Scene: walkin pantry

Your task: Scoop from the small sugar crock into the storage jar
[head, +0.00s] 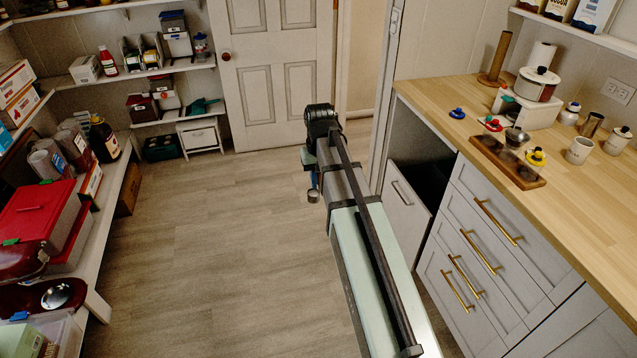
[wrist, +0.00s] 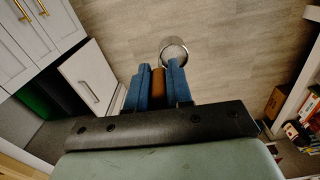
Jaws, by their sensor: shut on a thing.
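My gripper (wrist: 158,88) is shut on the brown handle of a scoop (wrist: 174,50) in the wrist view. The scoop's round metal bowl extends past the blue fingers, over the floor; I cannot tell if it holds anything. In the head view the bowl shows small (head: 313,196) beside the end of my arm, left of the counter. I cannot tell which is the sugar crock or the storage jar.
Drawers with brass handles are below. An open white cabinet front (head: 402,205) juts out. Loaded shelves line the left; open floor lies between.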

